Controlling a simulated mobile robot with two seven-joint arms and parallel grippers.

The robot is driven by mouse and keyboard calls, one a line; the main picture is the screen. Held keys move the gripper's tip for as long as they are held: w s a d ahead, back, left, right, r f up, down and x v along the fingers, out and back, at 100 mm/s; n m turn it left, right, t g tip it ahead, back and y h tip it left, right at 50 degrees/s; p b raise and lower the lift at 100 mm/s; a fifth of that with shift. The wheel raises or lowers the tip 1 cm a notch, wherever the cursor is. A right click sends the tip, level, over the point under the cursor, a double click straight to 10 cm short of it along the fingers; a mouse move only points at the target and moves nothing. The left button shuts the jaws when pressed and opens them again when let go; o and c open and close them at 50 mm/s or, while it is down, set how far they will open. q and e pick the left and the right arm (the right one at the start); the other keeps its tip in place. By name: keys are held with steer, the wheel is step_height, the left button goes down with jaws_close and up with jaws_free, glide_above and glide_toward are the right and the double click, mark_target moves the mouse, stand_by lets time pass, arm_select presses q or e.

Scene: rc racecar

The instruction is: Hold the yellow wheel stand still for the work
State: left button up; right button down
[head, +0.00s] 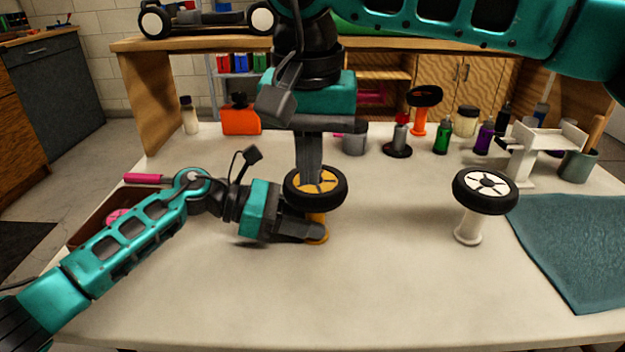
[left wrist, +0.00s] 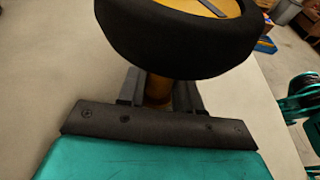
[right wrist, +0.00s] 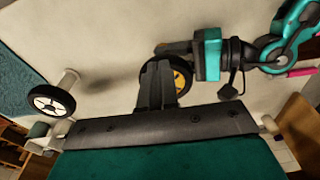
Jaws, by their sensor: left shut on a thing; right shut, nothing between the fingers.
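The yellow wheel stand (head: 316,219) stands upright on the table, with a black tyre on a yellow hub (head: 323,184) on top. My left gripper (head: 318,232) is shut on the stand's post, low under the wheel. The left wrist view also shows the post (left wrist: 157,92) between the fingers below the tyre. My right gripper (head: 309,178) points down from above with its fingers together and nothing between them. Its tips are at the yellow hub; I cannot tell whether they touch it. In the right wrist view the fingers (right wrist: 158,80) hide part of the wheel.
A white wheel stand (head: 468,227) with a wheel (head: 486,190) is to the right, beside a teal mat (head: 580,240). A brown tray (head: 92,226) lies at the left. Bottles, a white rack (head: 530,165) and an orange container (head: 241,119) line the back. The front table is clear.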

step_height(320, 180, up, 9)
steer(key=s, duration=0.1)
stand_by(0.4)
arm_select(q)
steer(key=o, duration=1.1)
steer(key=shift+c, duration=0.2)
arm_select(e)
steer(key=shift+f, duration=0.1)
arm_select(q)
steer(key=v, duration=1.2)
steer(key=shift+r, duration=0.1)
